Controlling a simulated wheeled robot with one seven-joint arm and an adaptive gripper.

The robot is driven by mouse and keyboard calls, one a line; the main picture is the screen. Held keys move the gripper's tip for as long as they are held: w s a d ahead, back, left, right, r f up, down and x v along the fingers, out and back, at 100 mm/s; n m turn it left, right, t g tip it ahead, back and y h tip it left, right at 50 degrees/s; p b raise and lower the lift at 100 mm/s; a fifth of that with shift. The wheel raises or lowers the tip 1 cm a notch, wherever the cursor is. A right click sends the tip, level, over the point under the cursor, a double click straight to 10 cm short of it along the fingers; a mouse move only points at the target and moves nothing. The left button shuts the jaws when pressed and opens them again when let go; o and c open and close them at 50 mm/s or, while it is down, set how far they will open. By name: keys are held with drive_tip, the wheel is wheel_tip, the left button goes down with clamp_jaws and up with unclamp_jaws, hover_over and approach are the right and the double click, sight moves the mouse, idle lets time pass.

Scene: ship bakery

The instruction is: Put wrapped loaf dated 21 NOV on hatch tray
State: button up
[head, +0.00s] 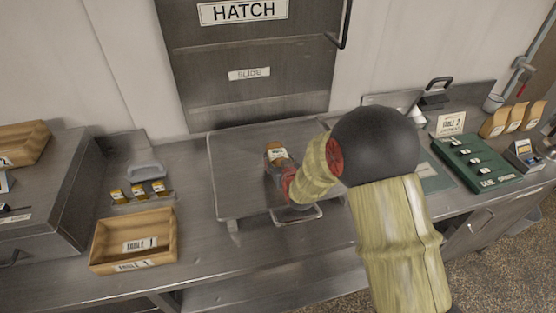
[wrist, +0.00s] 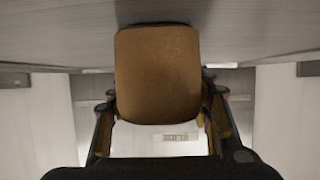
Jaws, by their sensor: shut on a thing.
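The wrapped loaf (head: 276,151) shows as a small brown loaf with a pale label at the end of my arm in the head view. The date on its label is too small to read. In the wrist view the brown loaf (wrist: 158,75) fills the middle, between the two fingers. My gripper (wrist: 160,118) is shut on it. The hatch tray (head: 232,185) is the grey raised metal tray below the hatch. The loaf is over the tray's middle; I cannot tell whether it touches the surface. My arm hides part of the tray's right side.
The closed hatch (head: 250,100) stands behind the tray. A green tray (head: 482,182), a Table 2 sign (head: 447,123) and paper bags (head: 495,122) are at right. The tray's left part is clear.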

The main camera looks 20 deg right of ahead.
drive_tip(key=o, duration=1.3)
drive_tip(key=shift+f, duration=0.1)
drive_tip(key=shift+s+r, duration=0.25)
drive_tip(key=shift+r, duration=0.05)
drive_tip(key=p+v, duration=0.2)
drive_tip(key=v, duration=0.9)
drive_tip(key=shift+r, duration=0.1)
drive_tip(key=s+r+g, duration=0.2)
drive_tip(key=s+r, duration=0.3)
drive_tip(key=s, duration=0.5)
drive_tip(key=s+r+g, duration=0.3)
drive_tip(key=s+r, duration=0.3)
drive_tip(key=s, duration=0.4)
drive_tip(key=s+r+g, duration=0.3)
drive_tip(key=s+r, duration=0.3)
drive_tip(key=s, duration=0.4)
drive_tip(key=shift+s, duration=0.1)
